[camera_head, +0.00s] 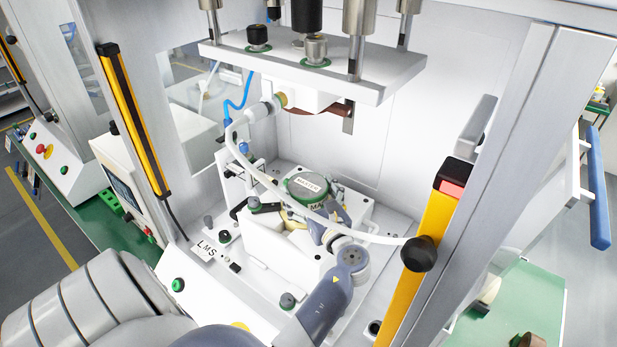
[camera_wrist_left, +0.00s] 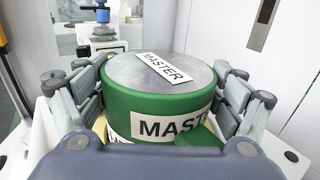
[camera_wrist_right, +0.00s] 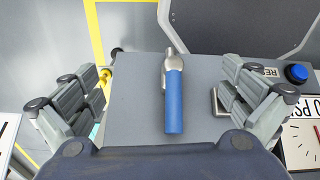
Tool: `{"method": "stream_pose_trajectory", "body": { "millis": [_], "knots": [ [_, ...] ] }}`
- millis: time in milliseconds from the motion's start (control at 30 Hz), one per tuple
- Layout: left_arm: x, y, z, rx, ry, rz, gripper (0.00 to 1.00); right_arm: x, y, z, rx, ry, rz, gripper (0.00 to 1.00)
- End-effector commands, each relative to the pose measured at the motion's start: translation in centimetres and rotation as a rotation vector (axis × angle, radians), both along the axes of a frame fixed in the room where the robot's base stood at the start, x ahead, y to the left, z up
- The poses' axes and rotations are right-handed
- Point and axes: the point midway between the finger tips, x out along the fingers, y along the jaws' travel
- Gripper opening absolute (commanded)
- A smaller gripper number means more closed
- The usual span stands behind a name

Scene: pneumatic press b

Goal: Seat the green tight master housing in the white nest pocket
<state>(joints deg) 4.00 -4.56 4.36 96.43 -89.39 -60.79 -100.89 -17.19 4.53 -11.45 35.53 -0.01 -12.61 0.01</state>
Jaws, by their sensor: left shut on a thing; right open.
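The green master housing (camera_head: 308,186) is a round green part with a grey metal top and MASTER labels. It is over the white nest block (camera_head: 270,238) inside the press. In the left wrist view the housing (camera_wrist_left: 160,92) looks upright between the two fingers. My left gripper (camera_wrist_left: 162,105) is shut on its sides, with the arm reaching in from the front in the head view. The pocket under the housing is hidden, so I cannot tell how deep it sits. My right gripper (camera_wrist_right: 162,82) is open and empty, and shows only in the right wrist view.
The white press plate (camera_head: 315,70) hangs above the nest. A pale hose (camera_head: 275,188) arcs in front of the housing. A yellow post (camera_head: 422,250) stands at the right. In the right wrist view a blue-handled tool (camera_wrist_right: 174,95) lies on a grey surface (camera_wrist_right: 135,105).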

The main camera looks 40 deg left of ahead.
Motion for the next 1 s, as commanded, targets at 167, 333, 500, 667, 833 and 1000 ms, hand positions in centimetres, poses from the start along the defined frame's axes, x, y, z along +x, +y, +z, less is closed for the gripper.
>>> {"method": "stream_pose_trajectory", "body": {
  "millis": [167, 333, 500, 667, 833, 1000],
  "knots": [
    [0.0, 0.0, -0.3, 0.003, -0.003, 0.0, 0.42, 0.0, 0.0, -0.3, 0.0, 0.0, 0.0, 1.0],
    [0.0, 0.0, -0.7, 0.003, -0.003, 0.0, 0.42, 0.0, 0.0, -0.5, 0.0, 0.0, 0.0, 1.0],
    [0.0, 0.0, -1.1, 0.004, -0.001, 0.0, 0.42, 0.0, 0.0, -0.8, 0.0, 0.0, 0.0, 1.0],
    [0.0, 0.0, -1.2, 0.001, 0.0, -0.001, 1.0, 0.0, 0.0, -0.7, 0.0, 0.0, 0.0, 1.0],
    [0.0, -0.1, -1.3, -0.001, 0.003, -0.002, 1.0, 0.0, 0.0, -0.7, 0.0, 0.0, 0.0, 1.0],
    [-0.2, -0.5, -1.7, -0.006, 0.009, -0.003, 1.0, 0.0, -0.4, -0.7, -0.004, 0.0, 0.002, 1.0]
  ]
}}
